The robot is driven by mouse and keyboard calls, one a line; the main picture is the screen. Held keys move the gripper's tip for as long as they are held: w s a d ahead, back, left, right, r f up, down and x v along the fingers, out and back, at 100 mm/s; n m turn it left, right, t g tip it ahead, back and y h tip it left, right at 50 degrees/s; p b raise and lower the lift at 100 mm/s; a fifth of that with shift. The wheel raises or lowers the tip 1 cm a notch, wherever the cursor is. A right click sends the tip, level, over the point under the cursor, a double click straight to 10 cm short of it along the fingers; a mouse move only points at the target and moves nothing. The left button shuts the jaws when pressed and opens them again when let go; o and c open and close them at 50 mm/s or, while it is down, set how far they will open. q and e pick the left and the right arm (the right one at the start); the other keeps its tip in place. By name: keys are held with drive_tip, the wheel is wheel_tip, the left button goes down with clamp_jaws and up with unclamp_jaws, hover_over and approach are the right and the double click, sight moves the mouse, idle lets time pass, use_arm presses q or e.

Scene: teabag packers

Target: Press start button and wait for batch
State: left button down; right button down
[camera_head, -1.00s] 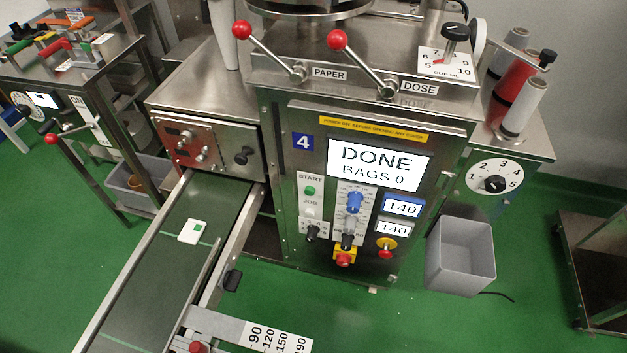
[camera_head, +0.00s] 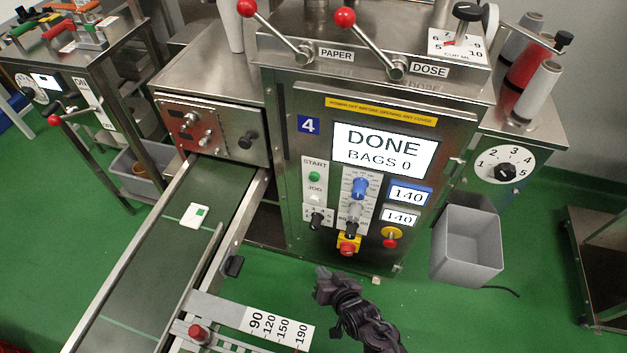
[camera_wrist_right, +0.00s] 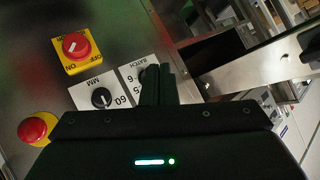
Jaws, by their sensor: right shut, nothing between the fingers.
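The green start button (camera_head: 314,176) sits under the START label on the machine's front panel in the head view. The display (camera_head: 384,150) above it reads DONE, BAGS 0. My right gripper (camera_head: 322,283) is below the panel, apart from the button. In the right wrist view, the shut and empty right gripper (camera_wrist_right: 158,84) points toward the panel, in front of the BATCH dial label (camera_wrist_right: 132,78). The start button is not visible in that wrist view. A white teabag (camera_head: 194,214) with a green mark lies on the conveyor belt (camera_head: 150,262). My left gripper is out of view.
A red and yellow switch (camera_head: 347,246) and a red stop knob (camera_head: 391,235) stick out low on the panel. A grey bin (camera_head: 467,245) hangs at the machine's right. The conveyor's metal rail and a numbered scale (camera_head: 275,326) lie left of my right arm.

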sight(314, 177)
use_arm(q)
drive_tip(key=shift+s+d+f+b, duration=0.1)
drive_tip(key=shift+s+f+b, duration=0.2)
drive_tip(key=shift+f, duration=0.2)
use_arm(e)
drive_tip(key=w+a+r+t+y, duration=0.1)
drive_tip(key=w+a+r+t, duration=0.1)
drive_tip(key=r, duration=0.6)
drive_tip(key=w+a+r+m+t+y, duration=0.1)
drive_tip(key=w+a+r+t, duration=0.1)
drive_tip(key=r, duration=0.7)
drive_tip(key=shift+r+x, duration=0.2)
drive_tip(key=shift+x, duration=1)
drive_tip(key=shift+w, duration=0.1)
